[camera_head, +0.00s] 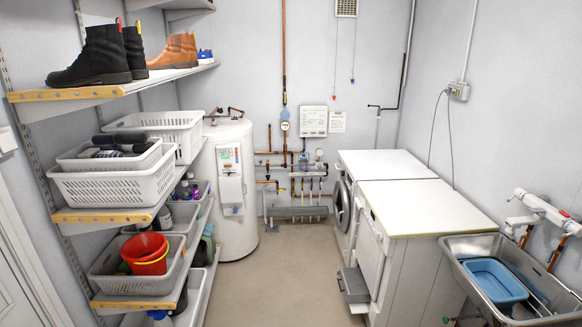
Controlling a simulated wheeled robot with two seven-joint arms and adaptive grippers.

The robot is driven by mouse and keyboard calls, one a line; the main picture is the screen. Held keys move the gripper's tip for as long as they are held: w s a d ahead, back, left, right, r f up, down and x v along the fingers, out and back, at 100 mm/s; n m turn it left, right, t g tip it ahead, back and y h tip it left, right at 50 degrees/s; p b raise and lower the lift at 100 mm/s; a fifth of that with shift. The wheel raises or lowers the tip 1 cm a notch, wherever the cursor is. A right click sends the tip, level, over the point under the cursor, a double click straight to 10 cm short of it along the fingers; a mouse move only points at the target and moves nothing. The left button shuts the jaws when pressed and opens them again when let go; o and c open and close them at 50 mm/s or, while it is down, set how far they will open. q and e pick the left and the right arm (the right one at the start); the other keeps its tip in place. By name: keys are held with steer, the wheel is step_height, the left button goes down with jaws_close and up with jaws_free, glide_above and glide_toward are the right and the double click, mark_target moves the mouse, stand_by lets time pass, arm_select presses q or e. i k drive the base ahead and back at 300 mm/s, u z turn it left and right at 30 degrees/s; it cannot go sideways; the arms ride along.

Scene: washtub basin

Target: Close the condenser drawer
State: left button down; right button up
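A grey box-like drawer (353,286), which looks like the condenser drawer, sticks out low from the front of the nearer white appliance (372,250). It is near the floor and points left into the walkway. The appliance's flat white front is seen at a steep angle, so how far the drawer is out is hard to judge. Neither of my grippers is in view.
A second white appliance with a round door (341,205) stands behind. A metal basin (455,246) with a blue tub (495,281) is at right. Loaded shelves (110,218) line the left, beside a white tank (238,235). The middle floor (285,275) is clear.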

mark_target(355, 290)
steer(key=i, duration=3.1)
steer(key=z, duration=1.75)
